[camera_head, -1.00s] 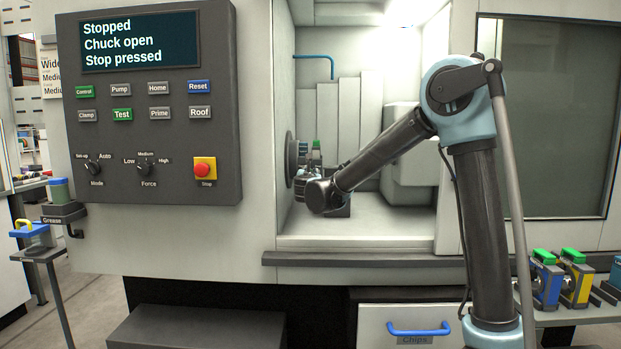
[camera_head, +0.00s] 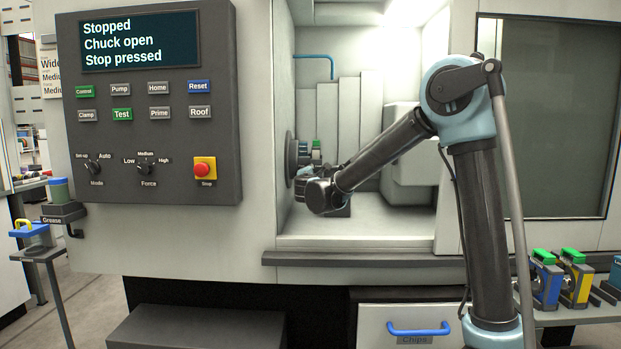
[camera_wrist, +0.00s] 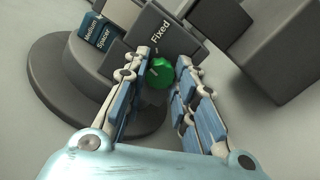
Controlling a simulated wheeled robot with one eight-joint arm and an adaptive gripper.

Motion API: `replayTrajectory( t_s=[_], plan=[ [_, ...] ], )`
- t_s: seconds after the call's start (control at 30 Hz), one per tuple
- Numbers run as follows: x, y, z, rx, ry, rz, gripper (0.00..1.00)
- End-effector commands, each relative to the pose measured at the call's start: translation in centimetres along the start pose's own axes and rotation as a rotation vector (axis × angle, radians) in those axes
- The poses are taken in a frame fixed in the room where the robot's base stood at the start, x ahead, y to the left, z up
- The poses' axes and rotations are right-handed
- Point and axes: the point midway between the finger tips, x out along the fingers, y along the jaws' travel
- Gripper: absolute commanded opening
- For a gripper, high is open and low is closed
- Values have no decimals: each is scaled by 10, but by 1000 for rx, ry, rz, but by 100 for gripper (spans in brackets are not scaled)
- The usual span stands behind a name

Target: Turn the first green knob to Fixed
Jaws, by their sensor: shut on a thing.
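The green knob (camera_wrist: 160,72) shows in the wrist view between my fingertips, just below the label "Fixed" (camera_wrist: 160,31) on a dark block. It has a pale mark, but I cannot tell exactly where the mark points. My gripper (camera_wrist: 164,68) is shut on the knob, one finger on each side. In the head view my gripper is mostly hidden behind my wrist, inside the machine opening by the round chuck (camera_head: 291,160).
A dark block reading "Medium Spacer" (camera_wrist: 97,32) is close at the left in the wrist view, and a large dark block (camera_wrist: 270,35) at the right. The control panel (camera_head: 220,100) reads "Stopped, Chuck open, Stop pressed". A ledge (camera_head: 360,259) runs below the opening.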

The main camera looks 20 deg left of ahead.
Motion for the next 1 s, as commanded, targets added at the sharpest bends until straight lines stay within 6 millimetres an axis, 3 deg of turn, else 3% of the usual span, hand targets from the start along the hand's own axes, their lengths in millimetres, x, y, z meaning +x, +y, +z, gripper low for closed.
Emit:
replayTrajectory(
  t_s=[0.5,1.0],
  plan=[
    [0,-4,4,440,-9,-4,1],
    [0,-5,3,615,-9,-4,2]
  ],
)
